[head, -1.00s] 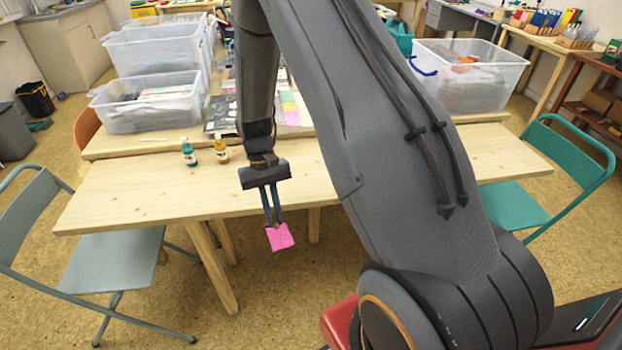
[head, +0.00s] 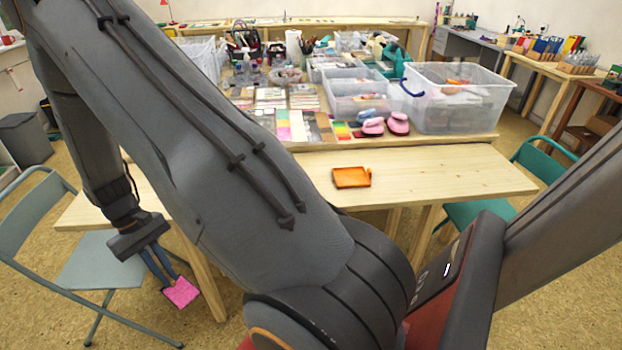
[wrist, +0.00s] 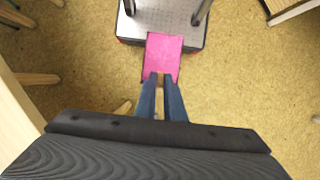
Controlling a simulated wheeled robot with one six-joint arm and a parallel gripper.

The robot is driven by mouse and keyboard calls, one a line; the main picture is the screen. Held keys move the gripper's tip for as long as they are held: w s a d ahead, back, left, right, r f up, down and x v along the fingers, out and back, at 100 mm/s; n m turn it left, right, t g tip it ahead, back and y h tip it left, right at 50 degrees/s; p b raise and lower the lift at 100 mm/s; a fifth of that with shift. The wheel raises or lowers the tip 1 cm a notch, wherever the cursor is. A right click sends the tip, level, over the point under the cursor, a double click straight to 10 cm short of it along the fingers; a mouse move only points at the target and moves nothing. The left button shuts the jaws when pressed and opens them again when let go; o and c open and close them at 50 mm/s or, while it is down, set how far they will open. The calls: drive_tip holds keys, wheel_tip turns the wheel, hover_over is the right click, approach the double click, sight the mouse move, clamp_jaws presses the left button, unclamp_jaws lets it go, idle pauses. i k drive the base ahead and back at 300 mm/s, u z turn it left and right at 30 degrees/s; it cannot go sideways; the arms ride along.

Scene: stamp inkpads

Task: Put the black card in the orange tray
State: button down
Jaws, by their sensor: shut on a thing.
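My gripper (head: 172,281) is shut on a pink card (head: 181,293), which hangs from the fingertips over the floor at the left, in front of the table. In the wrist view the pink card (wrist: 163,55) sits flat at the tips of the two blue fingers (wrist: 162,80). The face I see is pink; I see no black card in any view. The orange tray (head: 352,178) lies on the wooden table in the head view, well right of my gripper, and looks empty.
The near table (head: 445,180) is bare around the tray. Behind it, a table holds clear bins (head: 455,100), papers and pink stampers (head: 398,123). A grey chair (head: 100,265) stands near my gripper; a teal chair (head: 545,155) is at the right.

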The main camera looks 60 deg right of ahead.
sight(351, 178)
drive_tip(key=u, duration=0.05)
drive_tip(key=k, duration=1.05)
drive_tip(key=z, duration=1.15)
drive_tip(key=i, duration=0.6)
